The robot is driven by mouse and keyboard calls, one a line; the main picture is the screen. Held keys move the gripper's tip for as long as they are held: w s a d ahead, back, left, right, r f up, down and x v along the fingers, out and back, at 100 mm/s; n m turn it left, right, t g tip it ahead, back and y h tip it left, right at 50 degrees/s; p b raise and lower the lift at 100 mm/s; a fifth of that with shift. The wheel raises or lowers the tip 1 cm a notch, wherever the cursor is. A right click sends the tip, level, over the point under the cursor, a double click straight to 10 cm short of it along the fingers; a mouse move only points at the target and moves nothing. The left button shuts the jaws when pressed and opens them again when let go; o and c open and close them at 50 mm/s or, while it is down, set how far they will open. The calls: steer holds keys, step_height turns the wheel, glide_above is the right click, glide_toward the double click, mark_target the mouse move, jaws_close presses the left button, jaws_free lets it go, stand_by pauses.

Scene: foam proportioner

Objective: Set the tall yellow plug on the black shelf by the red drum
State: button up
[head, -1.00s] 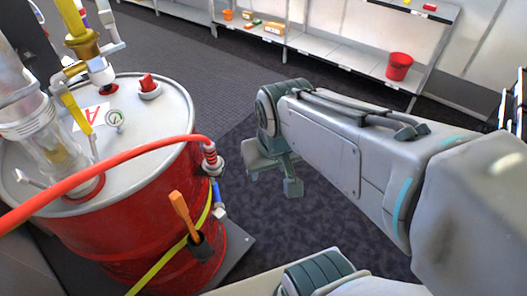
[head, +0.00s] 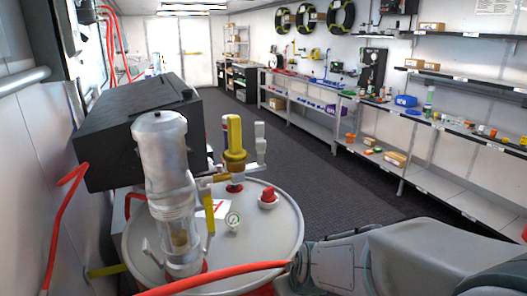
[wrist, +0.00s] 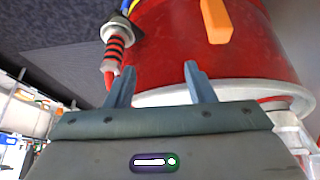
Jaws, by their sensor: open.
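A tall yellow cylinder (head: 235,133), which looks like the yellow plug, stands upright on a yellow fitting above the lid of the red drum (wrist: 200,50). The drum's grey lid (head: 285,225) fills the lower middle of the head view. My gripper (wrist: 159,68) is open and empty in the wrist view, with the red drum side beyond its fingers. It is not seen in the head view, where only part of my arm shows at lower right. A black box-like unit (head: 125,140) stands behind the drum at left; I cannot tell whether it is the black shelf.
A clear cylinder (head: 168,185), a gauge (head: 232,221) and a red-capped fitting (head: 268,198) crowd the lid. A red hose (head: 215,279) crosses its front. An orange handle (wrist: 215,20) is on the drum side. Wall shelves (head: 460,130) line the right; the carpet (head: 300,165) between is clear.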

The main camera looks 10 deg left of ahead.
mark_target(235, 125)
steer(key=w+a+r+y, duration=0.1)
steer(key=a, duration=0.1)
steer(key=w+a+r+n+t+y+p, duration=0.1)
steer(key=a, duration=0.2)
steer(key=w+a+r+y, duration=0.1)
steer(key=a, duration=0.2)
steer(key=shift+r+n+t, duration=0.3)
steer(key=shift+r, duration=0.05)
steer(key=w+a+r+t+y+p, duration=0.2)
steer(key=a+r+y, duration=0.15)
steer(key=r, duration=0.55)
steer(key=s+d+r+m+t+p, duration=0.1)
steer(key=d+r+t, duration=0.15)
steer(key=r, duration=0.85)
steer(key=d+r+t, duration=0.1)
steer(key=r+t, duration=0.3)
steer(key=r, duration=0.7)
steer(key=shift+y, duration=0.45)
steer(key=b+x, duration=0.1)
steer(key=x, duration=0.7)
steer(key=shift+w+a+r, duration=0.1)
steer(key=shift+a+r, duration=0.05)
steer(key=shift+a, duration=0.15)
steer(key=shift+a+x, duration=0.25)
steer(key=shift+x, duration=2.15)
steer(key=shift+c, duration=0.3)
jaws_close()
